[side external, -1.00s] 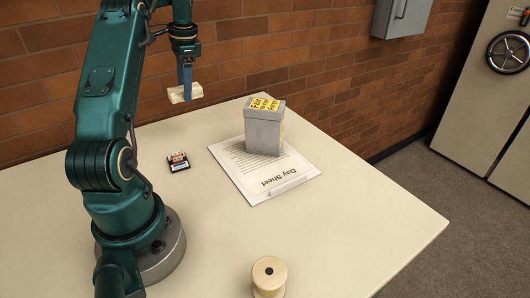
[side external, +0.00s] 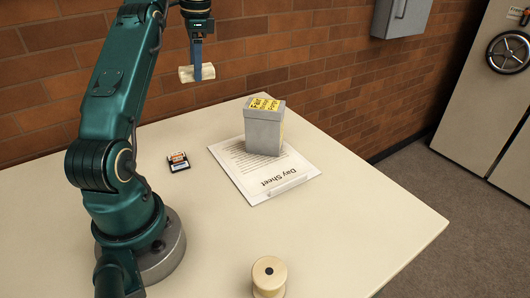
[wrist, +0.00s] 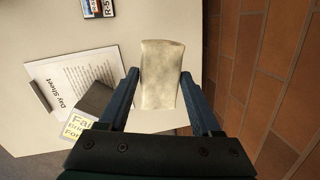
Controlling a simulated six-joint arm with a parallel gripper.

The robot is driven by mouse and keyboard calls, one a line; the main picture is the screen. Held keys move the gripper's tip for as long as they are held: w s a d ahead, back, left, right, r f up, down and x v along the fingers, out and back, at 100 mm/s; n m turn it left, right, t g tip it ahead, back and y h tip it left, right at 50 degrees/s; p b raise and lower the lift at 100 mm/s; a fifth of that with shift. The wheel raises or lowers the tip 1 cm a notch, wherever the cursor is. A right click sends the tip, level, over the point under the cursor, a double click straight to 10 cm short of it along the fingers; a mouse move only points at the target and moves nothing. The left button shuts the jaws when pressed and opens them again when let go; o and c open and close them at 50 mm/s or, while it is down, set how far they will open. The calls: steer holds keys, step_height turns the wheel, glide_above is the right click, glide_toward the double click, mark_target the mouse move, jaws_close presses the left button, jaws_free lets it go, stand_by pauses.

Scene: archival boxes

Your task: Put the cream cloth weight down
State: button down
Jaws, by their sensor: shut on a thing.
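The cream cloth weight (side external: 203,73) is a small pale block held up in the air above the table's back part, in front of the brick wall. My gripper (side external: 197,68) is shut on it, with the blue fingers pointing down. In the wrist view the cream cloth weight (wrist: 161,75) lies between the two fingertips of my gripper (wrist: 160,84) and extends beyond them. Its underside is hidden in the wrist view.
A grey box (side external: 264,129) with a yellow label stands on the Day Sheet clipboard (side external: 245,183). A small dark labelled cartridge (side external: 178,161) lies left of it. A cream spool (side external: 268,281) stands near the front. Bare table (side external: 365,215) lies to the right; a brick wall (side external: 300,50) rises behind.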

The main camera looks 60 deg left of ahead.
steer(key=w+d+m, duration=0.3)
steer(key=d, duration=0.3)
steer(key=w+d+m+t, duration=0.1)
steer(key=w+d+m, duration=0.2)
steer(key=d, duration=0.3)
steer(key=w+d+m, duration=0.3)
steer(key=d, duration=0.3)
steer(key=shift+w+d+r+t, duration=0.25)
steer(key=shift+w+d+t, duration=0.05)
steer(key=shift+w+d, duration=0.1)
steer(key=s+d+m, duration=0.1)
steer(key=d+m, duration=0.6)
steer(key=d, duration=0.6)
glide_above(342, 216)
steer(key=shift+t+h, duration=0.3)
steer(key=shift+t, duration=0.1)
steer(key=f, duration=1.2)
steer(key=shift+s+d+f, duration=0.15)
steer(key=shift+s+f, duration=0.15)
steer(key=shift+s, duration=0.05)
steer(key=shift+f, duration=2.05)
steer(key=shift+f, duration=0.1)
steer(key=shift+c, duration=0.4)
jaws_free()
